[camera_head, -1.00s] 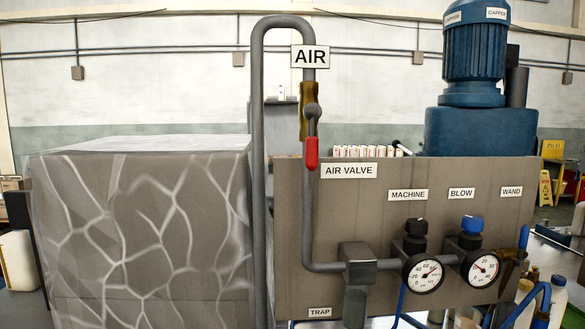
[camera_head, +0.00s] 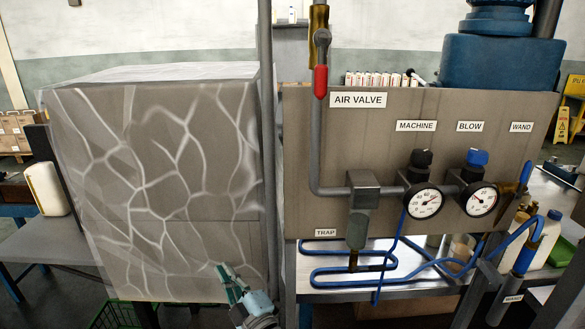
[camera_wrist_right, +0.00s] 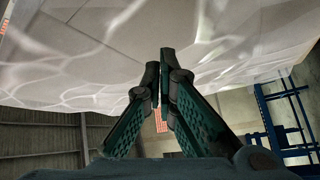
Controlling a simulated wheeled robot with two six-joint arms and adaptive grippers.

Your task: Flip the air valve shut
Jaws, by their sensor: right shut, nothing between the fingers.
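The air valve (camera_head: 320,38) is a brass body on the grey vertical pipe, with a lever whose red grip (camera_head: 320,81) hangs straight down along the pipe. The AIR VALVE label (camera_head: 358,100) is on the panel to its right. My right gripper (camera_head: 227,280) is low in the head view, in front of the lower part of the grey marbled block, well below and left of the valve. In the right wrist view its fingers (camera_wrist_right: 162,80) are closed together and empty, with the pale veined surface beyond them. My left gripper is out of view.
The grey panel (camera_head: 400,155) carries two gauges (camera_head: 424,201) and black and blue knobs, with blue hoses below. The large marbled block (camera_head: 160,180) stands left of the pipe. A green basket (camera_head: 118,314) is at the bottom left.

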